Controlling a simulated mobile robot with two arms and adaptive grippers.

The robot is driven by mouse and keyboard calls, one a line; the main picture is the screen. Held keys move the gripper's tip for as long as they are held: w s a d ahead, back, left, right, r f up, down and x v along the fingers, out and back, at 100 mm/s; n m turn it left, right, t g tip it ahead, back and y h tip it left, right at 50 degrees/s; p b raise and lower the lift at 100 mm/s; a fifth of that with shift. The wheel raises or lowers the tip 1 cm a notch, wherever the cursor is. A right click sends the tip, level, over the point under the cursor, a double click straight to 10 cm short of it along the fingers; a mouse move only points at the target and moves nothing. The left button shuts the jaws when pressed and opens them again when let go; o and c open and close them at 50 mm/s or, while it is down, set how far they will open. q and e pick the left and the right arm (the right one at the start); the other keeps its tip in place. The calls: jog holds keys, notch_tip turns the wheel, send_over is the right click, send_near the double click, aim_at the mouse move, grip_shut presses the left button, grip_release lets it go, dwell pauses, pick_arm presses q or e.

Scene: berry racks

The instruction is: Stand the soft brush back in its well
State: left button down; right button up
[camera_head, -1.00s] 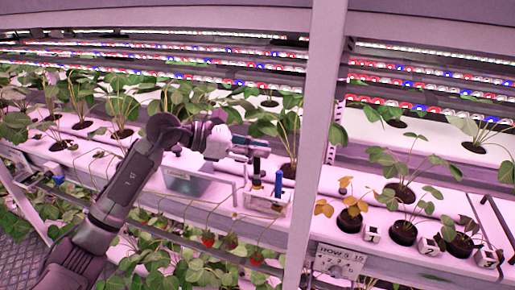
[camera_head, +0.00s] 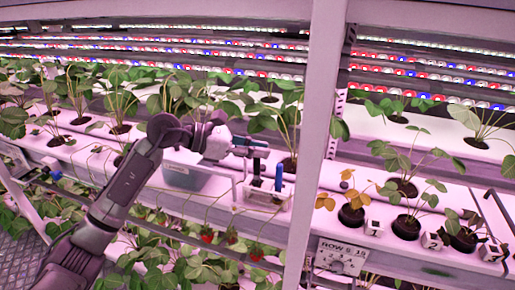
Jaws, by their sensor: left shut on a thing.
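My left gripper (camera_head: 248,147) reaches in from the left and is shut on the soft brush (camera_head: 257,168), a dark, slim upright thing hanging below the fingers. The brush is over the left part of a small clear holder (camera_head: 262,197) on the front edge of the rack. Its lower end is at the holder's top; I cannot tell whether it is inside a well. A blue upright tool (camera_head: 279,178) stands in the holder, just right of the brush. My right gripper is not in view.
A white post (camera_head: 315,150) rises to the right. Strawberry plants fill the gutters, with red berries (camera_head: 207,236) hanging below. A row sign (camera_head: 341,257) and small marked cubes (camera_head: 373,228) are at right.

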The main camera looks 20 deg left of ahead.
aim_at(258, 173)
pick_arm(q)
jog(key=shift+f+b, duration=1.3)
jog(key=shift+f, duration=0.25)
jog(key=c, duration=0.7)
grip_release()
jog(key=shift+r, duration=0.15)
jog(key=shift+r+p, duration=1.6)
jog(key=shift+r, duration=1.35)
